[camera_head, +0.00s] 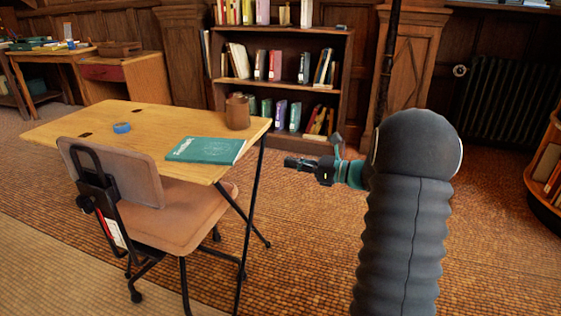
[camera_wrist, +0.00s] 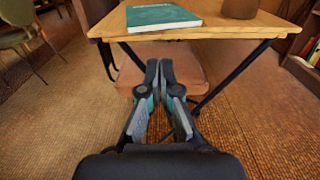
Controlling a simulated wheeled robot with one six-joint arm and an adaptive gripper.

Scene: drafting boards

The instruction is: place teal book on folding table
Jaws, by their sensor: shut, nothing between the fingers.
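The teal book (camera_head: 205,150) lies flat on the folding table (camera_head: 150,120), close to its right front edge. In the wrist view the book (camera_wrist: 163,16) lies on the tabletop (camera_wrist: 225,27) near the front edge. My gripper (camera_head: 290,162) is to the right of the table, apart from the book. In the wrist view my gripper (camera_wrist: 166,68) is shut with its fingertips together and nothing between them. It points toward the table, and its tips appear below the book in that picture.
A brown mug (camera_head: 237,112) and a blue tape roll (camera_head: 122,128) stand on the tabletop. An office chair (camera_head: 150,205) is at the table's near side. A bookcase (camera_head: 283,85) stands behind. Carpet (camera_head: 310,270) is clear between the table and my arm.

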